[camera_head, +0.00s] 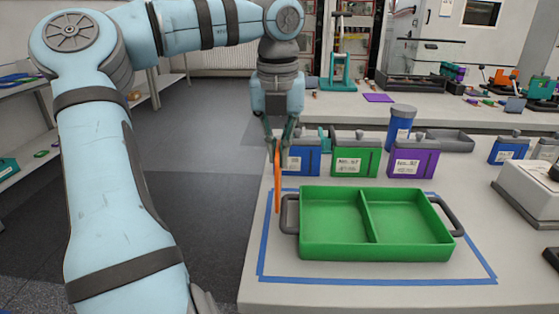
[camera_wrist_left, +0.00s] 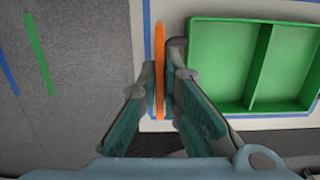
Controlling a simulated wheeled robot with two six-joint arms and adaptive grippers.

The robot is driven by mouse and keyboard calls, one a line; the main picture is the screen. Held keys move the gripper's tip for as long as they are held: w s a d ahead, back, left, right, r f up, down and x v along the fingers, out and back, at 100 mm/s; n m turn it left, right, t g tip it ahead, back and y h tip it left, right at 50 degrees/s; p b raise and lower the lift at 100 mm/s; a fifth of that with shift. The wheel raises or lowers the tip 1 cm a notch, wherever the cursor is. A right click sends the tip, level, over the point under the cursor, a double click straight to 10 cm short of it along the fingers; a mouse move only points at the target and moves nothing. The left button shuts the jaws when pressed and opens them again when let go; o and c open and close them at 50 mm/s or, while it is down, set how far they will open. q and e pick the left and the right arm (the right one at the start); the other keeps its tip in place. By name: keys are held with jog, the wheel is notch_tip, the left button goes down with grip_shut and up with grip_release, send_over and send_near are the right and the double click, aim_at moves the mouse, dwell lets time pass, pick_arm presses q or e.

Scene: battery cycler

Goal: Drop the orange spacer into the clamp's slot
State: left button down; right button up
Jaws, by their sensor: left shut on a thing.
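The orange spacer (camera_head: 278,185) is a thin flat strip hanging upright below my left gripper (camera_head: 277,147). In the left wrist view the spacer (camera_wrist_left: 160,40) stands between the two teal fingers of my left gripper (camera_wrist_left: 160,82), which are shut on it. It is held beside the left handle of the green tray, near the table's left edge. A teal upright stand with a dark top (camera_head: 338,65) is on the back bench; I cannot tell whether it is the clamp, and no slot shows clearly. My right gripper is not in view.
The green two-compartment tray (camera_head: 372,252) is empty inside a blue tape outline (camera_head: 262,255). Blue, green (camera_head: 355,155) and purple (camera_head: 413,160) battery blocks and a blue cylinder (camera_head: 400,125) stand behind it. A purple pad (camera_head: 378,98) lies on the back bench. Open floor is at left.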

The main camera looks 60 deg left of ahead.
aim_at(276, 166)
pick_arm(q)
jog(key=f, duration=0.1)
jog(key=f+b, duration=0.1)
jog(key=f, duration=0.1)
jog(key=shift+s+d+f, duration=0.15)
jog(key=shift+s, duration=0.2)
jog(key=shift+f+b, duration=0.25)
jog(key=shift+b, duration=0.05)
jog(key=shift+w, duration=0.2)
jog(key=c, duration=1.8)
grip_release()
jog(key=shift+f, duration=0.1)
jog(key=shift+c, duration=0.2)
jog(key=shift+o, duration=0.3)
